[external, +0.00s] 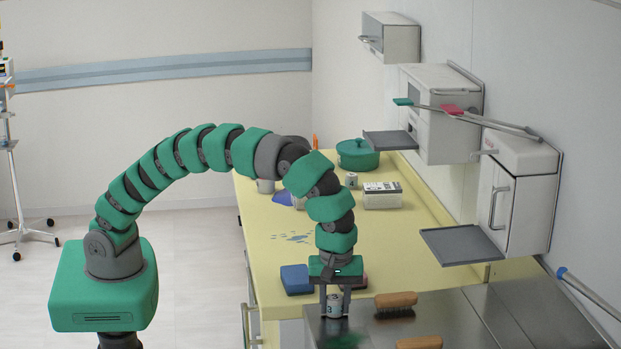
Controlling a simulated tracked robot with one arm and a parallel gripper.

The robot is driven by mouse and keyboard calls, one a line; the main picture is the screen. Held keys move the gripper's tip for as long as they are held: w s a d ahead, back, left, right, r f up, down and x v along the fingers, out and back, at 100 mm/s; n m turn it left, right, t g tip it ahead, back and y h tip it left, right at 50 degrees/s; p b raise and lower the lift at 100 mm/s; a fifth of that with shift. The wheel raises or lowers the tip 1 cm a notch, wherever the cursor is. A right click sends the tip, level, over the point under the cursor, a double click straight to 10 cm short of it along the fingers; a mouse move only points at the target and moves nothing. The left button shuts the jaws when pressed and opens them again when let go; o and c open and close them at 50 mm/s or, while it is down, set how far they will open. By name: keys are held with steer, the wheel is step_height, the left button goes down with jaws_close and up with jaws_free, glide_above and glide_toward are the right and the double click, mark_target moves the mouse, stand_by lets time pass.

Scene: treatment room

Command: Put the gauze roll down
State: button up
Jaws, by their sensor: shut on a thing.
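My gripper (334,300) points straight down over the near steel worktop. Its two dark fingers are shut on a small whitish cylinder with dark markings, the gauze roll (334,306). The roll is upright between the fingers. Its lower end is at or just above the steel worktop (460,315); I cannot tell whether it touches. A green blurred reflection shows on the steel just below it.
A wooden brush (396,300) lies right of my gripper, another (419,342) nearer. A blue block (296,279) sits to the left on the yellow counter (262,245). A green pot (357,154), a small can (351,180) and a white box (382,195) stand farther back.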

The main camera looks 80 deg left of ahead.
mark_target(335, 297)
steer(key=o, duration=0.9)
steer(key=shift+o, duration=0.2)
step_height(335, 297, up, 12)
steer(key=p, duration=0.1)
